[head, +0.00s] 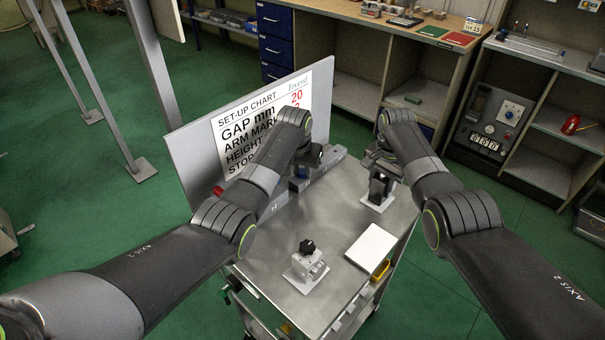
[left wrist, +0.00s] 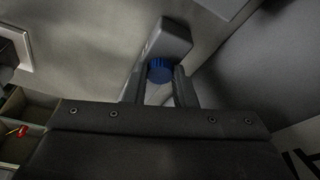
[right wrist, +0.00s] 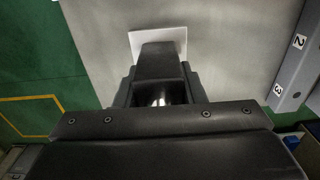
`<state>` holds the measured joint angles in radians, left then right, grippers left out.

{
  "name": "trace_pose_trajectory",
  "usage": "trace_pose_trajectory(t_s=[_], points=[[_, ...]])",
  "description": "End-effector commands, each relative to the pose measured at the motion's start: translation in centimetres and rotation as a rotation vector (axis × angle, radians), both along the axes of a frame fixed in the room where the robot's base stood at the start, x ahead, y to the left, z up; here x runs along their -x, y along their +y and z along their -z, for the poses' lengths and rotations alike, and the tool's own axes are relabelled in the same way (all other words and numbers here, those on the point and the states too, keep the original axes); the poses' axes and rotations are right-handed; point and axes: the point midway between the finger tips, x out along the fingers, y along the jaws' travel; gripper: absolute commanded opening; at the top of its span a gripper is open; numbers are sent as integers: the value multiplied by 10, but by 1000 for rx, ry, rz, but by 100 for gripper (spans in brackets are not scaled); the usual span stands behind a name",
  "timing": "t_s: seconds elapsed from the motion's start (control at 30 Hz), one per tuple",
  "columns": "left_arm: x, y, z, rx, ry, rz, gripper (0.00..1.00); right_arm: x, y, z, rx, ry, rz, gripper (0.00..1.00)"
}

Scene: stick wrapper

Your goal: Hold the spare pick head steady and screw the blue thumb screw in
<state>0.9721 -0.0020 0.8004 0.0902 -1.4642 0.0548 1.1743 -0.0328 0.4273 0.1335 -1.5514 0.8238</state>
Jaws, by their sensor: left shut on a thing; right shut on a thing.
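The blue thumb screw (left wrist: 159,70) is a ribbed round knob beside a grey block (left wrist: 171,38) in the left wrist view. My left gripper (left wrist: 160,82) has its fingers on either side of the screw and is shut on it. In the head view my left gripper (head: 306,160) is low beside the chart board. A dark upright block, which looks like the spare pick head (right wrist: 158,60), stands on a small white base (right wrist: 176,36). My right gripper (right wrist: 160,92) is shut on this block, its fingers on both sides. The screw's threaded end is hidden.
A clamp-like block with a black knob (head: 307,248) and a white box (head: 371,246) stand on the grey cart top (head: 345,215). The set-up chart board (head: 190,155) rises behind my left arm. Grey numbered blocks (right wrist: 297,65) lie right of my right gripper in its wrist view.

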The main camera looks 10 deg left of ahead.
Motion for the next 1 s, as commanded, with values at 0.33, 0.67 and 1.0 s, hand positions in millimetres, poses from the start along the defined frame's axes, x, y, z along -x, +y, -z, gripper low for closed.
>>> trace_pose_trajectory(t_s=[0.33, 0.67, 1.0], points=[[-1, 0, -10, 1, -3, 0, 2, 0, 0, -1, 0, -1, 0, 0], [-2, 0, -95, 0, -9, 1, 2, 0, 0, -1, 0, -1, 0, 0], [-1, 0, -208, -1, -5, -1, 2, 0, 0, 0, 0, -1, 0, 0]])
